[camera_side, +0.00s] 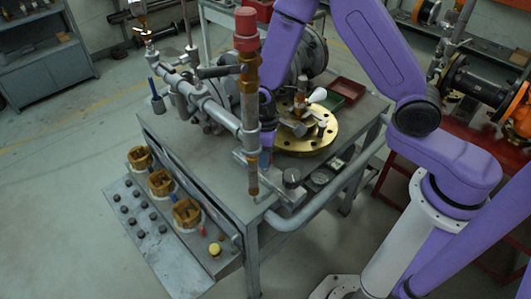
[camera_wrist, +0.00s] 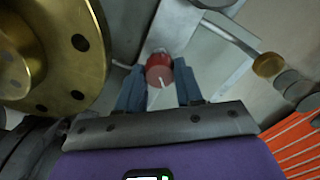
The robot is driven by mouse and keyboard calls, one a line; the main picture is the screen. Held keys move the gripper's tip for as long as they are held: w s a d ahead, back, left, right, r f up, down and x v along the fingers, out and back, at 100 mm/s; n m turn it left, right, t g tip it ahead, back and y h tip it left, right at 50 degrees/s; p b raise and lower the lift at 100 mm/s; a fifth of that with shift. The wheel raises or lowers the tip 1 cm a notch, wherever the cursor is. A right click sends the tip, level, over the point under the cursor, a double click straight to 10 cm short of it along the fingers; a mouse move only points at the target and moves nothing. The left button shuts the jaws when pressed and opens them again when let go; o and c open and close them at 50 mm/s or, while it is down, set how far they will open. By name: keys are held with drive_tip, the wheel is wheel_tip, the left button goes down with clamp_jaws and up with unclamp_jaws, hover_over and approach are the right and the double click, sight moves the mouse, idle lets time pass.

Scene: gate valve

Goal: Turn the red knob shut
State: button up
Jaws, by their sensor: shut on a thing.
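The red knob (camera_wrist: 159,66) shows in the wrist view, between my two blue-grey fingertips. A pale mark line shows on its near face. My gripper (camera_wrist: 160,77) is shut on the knob, one finger on each side. In the side view my gripper (camera_side: 265,152) is mostly hidden behind an upright pipe beside the bench's front edge. The knob in its grip cannot be told clearly there.
A brass flange (camera_side: 305,138) lies close to my gripper on the bench (camera_side: 215,160) and fills the left of the wrist view. The upright pipe (camera_side: 250,105), with a red cap, stands in front. Red and green trays (camera_side: 345,90) sit behind.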

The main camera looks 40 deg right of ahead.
drive_tip(key=m, duration=0.4)
drive_tip(key=shift+m, duration=2.3)
drive_tip(key=o, duration=1)
drive_tip(key=shift+o, duration=0.2)
wheel_tip(320, 180, up, 18)
drive_tip(key=shift+f, duration=0.25)
